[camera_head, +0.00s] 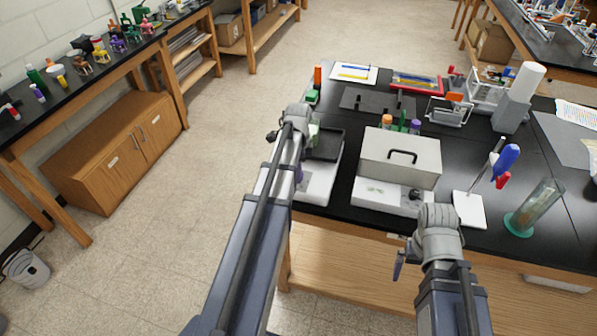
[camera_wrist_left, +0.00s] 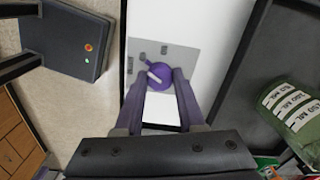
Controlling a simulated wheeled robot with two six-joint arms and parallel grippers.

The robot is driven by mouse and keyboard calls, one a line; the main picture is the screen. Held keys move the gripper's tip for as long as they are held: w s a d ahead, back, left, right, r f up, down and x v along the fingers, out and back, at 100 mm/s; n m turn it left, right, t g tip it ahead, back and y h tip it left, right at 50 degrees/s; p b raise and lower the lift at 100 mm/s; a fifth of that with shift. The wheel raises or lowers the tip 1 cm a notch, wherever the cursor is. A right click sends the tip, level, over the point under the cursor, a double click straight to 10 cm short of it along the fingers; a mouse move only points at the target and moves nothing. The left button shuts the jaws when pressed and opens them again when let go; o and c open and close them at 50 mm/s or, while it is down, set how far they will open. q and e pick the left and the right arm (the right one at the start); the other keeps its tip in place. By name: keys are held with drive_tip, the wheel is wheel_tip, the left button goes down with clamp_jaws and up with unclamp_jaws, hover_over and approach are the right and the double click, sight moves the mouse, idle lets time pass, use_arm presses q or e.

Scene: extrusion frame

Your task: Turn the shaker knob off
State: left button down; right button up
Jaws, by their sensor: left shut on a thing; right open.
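The shaker has a white body (camera_head: 318,187) with a black platform on top, at the near left corner of the black bench. In the left wrist view, its purple knob (camera_wrist_left: 161,75) with a pale pointer sits on a grey panel (camera_wrist_left: 181,60) on the white face. My left gripper (camera_wrist_left: 160,78) is shut on the knob, one purple finger on each side. In the head view, my left arm hides the knob and part of the shaker. My right gripper (camera_head: 399,264) is open and empty below the bench's front edge, mostly hidden by its own wrist.
A grey-lidded box device (camera_head: 400,155) with a small black knob stands right of the shaker. A stand with a blue-handled tool (camera_head: 506,160) and a glass cylinder (camera_head: 541,205) are further right. In the left wrist view, a green labelled vessel (camera_wrist_left: 290,112) is at the right.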

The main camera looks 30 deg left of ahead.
use_arm(q)
drive_tip(key=shift+n, duration=0.4)
drive_tip(key=n, duration=0.4)
drive_tip(key=shift+n, duration=0.4)
drive_tip(key=n, duration=1.2)
drive_tip(key=shift+n, duration=0.3)
drive_tip(key=n, duration=0.5)
drive_tip(key=shift+n, duration=0.6)
drive_tip(key=c, duration=0.5)
unclamp_jaws()
